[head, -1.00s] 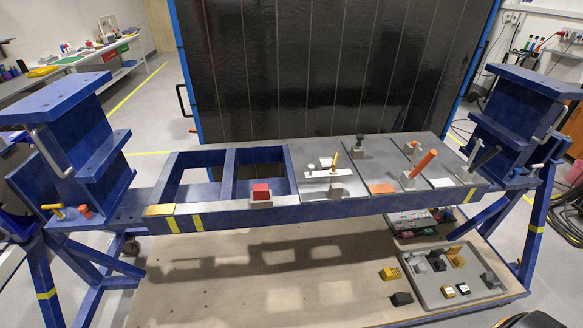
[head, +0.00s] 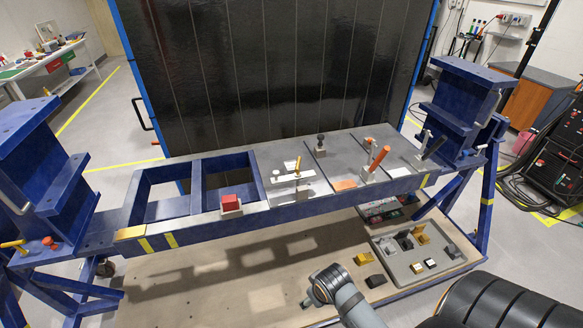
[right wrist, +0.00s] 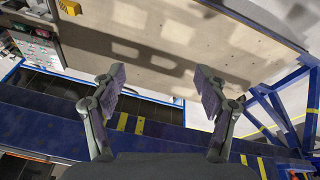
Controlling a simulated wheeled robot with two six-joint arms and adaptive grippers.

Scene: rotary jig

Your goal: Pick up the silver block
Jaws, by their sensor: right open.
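No block is plainly marked as the silver one. A small grey block (head: 454,251) sits at the right end of the grey tray (head: 392,263) on the lower board, and a smaller grey piece (head: 417,268) lies in the same tray; I cannot tell which is silver. A light grey block (head: 231,213) under a red block (head: 230,201) is on the blue jig frame. My right gripper (right wrist: 157,80) is open and empty in the right wrist view, above the jig and board, apart from any block. My left gripper is not in view.
A yellow block (head: 364,258) and a black block (head: 376,281) lie left of the tray. The board's left part is bare.

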